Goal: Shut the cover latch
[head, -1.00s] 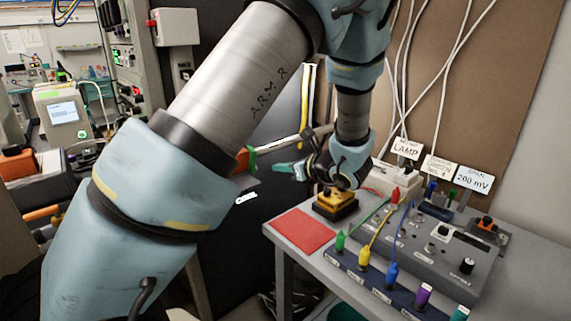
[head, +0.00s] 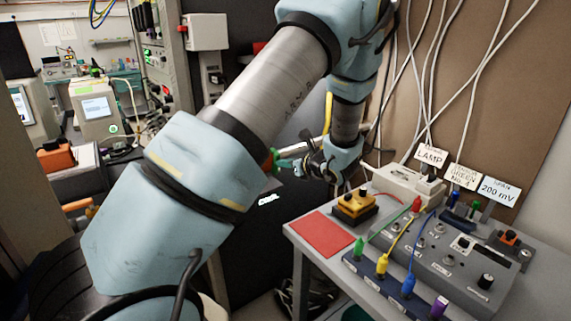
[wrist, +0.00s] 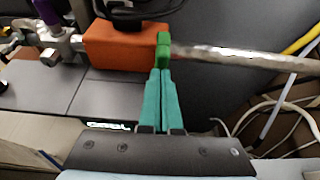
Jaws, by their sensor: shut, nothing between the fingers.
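A small upright green piece (wrist: 163,50) sits at the right end of an orange block (wrist: 125,45) in the wrist view; I cannot tell for sure that it is the cover latch. It also shows in the head view (head: 275,160), partly behind my arm. My gripper (wrist: 160,73) has its two teal fingers together and empty. The fingertips are right at the lower end of the green piece; whether they touch it is unclear. In the head view my gripper (head: 284,163) is beyond the table's left side, pointing left.
A metal rod (wrist: 240,58) runs right from the green piece. Loose white cables (wrist: 270,120) lie at the right. In the head view, a table (head: 300,240) carries a red mat (head: 321,235), a yellow-topped box (head: 355,204) and a grey plug panel (head: 450,255).

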